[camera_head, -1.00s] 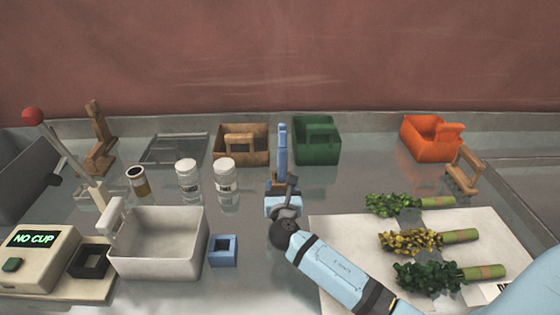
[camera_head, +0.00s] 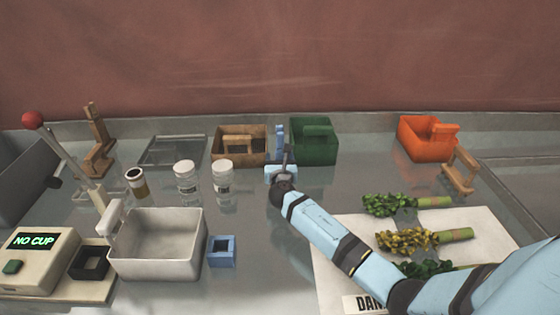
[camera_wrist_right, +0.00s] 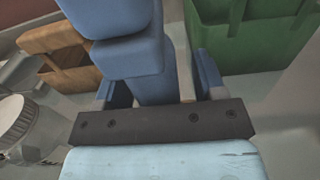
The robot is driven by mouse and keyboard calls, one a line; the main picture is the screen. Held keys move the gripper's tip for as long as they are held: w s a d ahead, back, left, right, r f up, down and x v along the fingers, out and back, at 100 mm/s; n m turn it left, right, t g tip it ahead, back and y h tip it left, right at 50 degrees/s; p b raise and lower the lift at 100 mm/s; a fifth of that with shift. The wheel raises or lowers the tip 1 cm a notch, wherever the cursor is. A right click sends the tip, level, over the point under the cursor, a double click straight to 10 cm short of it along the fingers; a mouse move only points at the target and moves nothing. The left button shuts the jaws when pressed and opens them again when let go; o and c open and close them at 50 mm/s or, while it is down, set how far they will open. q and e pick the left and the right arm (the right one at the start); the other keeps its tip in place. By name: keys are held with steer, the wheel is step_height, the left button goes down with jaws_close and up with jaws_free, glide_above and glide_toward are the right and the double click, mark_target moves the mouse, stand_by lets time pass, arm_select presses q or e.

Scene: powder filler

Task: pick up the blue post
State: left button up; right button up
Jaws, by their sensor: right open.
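The blue post (camera_head: 280,137) stands upright toward the back of the table, between the brown and green bins. Its lower part is hidden behind my right gripper in the head view. My right gripper (camera_head: 281,160) is open and reaches to the post from the front. In the right wrist view the post (camera_wrist_right: 148,60) rises between the two spread fingers of the gripper (camera_wrist_right: 158,88), with a blocky blue upper part overhanging toward the camera. Whether the fingers touch it is not clear. My left gripper is not in view.
The green bin (camera_head: 313,148) is close on the right of the post, the brown bin (camera_head: 238,158) on the left. Two white-lidded jars (camera_head: 222,180) stand left of my gripper. A grey bin (camera_head: 158,270) and small blue square holder (camera_head: 222,258) are nearer the front.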

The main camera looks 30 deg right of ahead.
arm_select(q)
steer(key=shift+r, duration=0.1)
arm_select(e)
steer(key=shift+w, duration=0.1)
steer(key=c, duration=1.1)
steer(key=shift+r, duration=0.15)
